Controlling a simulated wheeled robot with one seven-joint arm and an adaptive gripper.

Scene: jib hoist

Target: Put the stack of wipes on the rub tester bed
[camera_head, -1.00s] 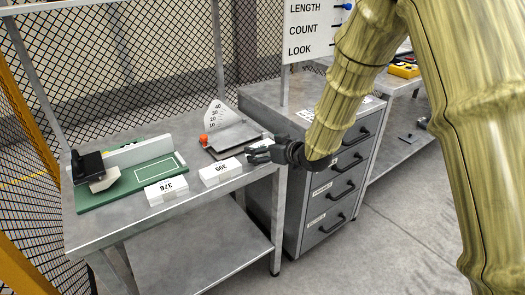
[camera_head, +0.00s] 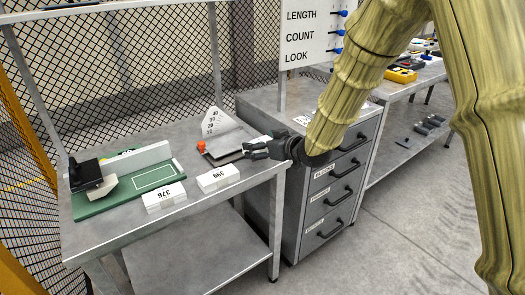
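My gripper (camera_head: 256,150) is over the right end of the grey bench, its dark fingers pointing left. It is small here, and I cannot tell whether the fingers are open or shut; no held thing shows. Just left of it is a tilted grey plate (camera_head: 222,144) with an orange knob and a fan-shaped scale. At left is a green bed (camera_head: 126,191) with a white outlined rectangle. Which block is the wipes, and which device is the rub tester, is not labelled.
A black-and-white block (camera_head: 90,178) stands on the green bed's left end, and a white upright bar (camera_head: 130,160) runs behind. A grey drawer cabinet (camera_head: 262,101) adjoins the bench at right. Mesh fencing is behind. The bench's front left is bare.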

